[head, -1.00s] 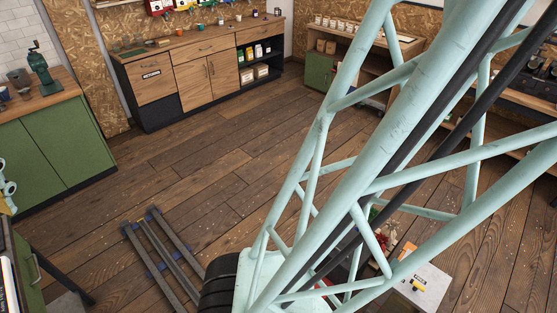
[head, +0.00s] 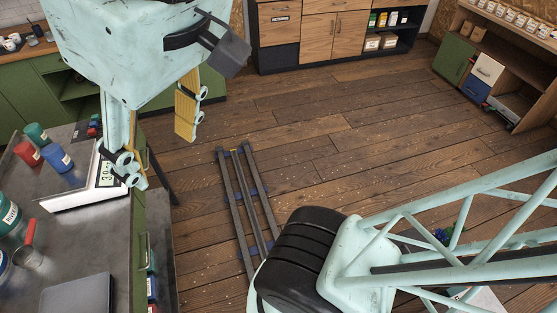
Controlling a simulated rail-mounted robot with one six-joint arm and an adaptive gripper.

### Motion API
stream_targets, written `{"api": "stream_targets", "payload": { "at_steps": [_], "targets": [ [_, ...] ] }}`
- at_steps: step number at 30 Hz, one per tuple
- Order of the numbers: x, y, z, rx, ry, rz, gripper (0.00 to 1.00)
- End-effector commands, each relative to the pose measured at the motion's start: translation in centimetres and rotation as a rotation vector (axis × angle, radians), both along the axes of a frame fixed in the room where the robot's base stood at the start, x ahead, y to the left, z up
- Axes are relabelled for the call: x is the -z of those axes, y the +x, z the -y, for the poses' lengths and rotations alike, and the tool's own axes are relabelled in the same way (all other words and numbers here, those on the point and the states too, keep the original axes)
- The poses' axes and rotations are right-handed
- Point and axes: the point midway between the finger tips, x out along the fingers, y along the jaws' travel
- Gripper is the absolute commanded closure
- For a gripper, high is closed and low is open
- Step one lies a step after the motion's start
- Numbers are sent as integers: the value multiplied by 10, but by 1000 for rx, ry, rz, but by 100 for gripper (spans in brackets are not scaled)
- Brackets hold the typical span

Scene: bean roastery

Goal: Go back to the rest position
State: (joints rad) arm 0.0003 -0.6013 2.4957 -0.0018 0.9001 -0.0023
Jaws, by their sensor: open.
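My gripper (head: 160,135) shows at the upper left of the head view, pointing down. Its two fingers, with yellow inner pads, stand wide apart with nothing between them. It is near the right edge of a dark metal-topped bench (head: 105,222), and its left finger overlaps a white scale (head: 75,200) in the picture. How high it is above the bench is hard to tell. My lattice arm link crosses the lower right of the view.
The bench holds green (head: 37,133), red (head: 27,153) and blue (head: 61,158) canisters, a red-handled glass jug (head: 28,257) and a dark flat pad (head: 78,294). Floor rails (head: 243,200) lie mid-view. A wooden cabinet (head: 334,28) stands behind. The wooden floor between is clear.

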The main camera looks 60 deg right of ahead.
Motion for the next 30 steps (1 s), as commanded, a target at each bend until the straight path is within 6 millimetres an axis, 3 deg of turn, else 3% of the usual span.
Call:
{"api": "stream_targets", "payload": {
  "at_steps": [11, 30],
  "targets": [
    [18, -3, 0, 8, 4, -9, 50],
    [91, -3, 0, 6, 3, -7, 50]
  ]
}}
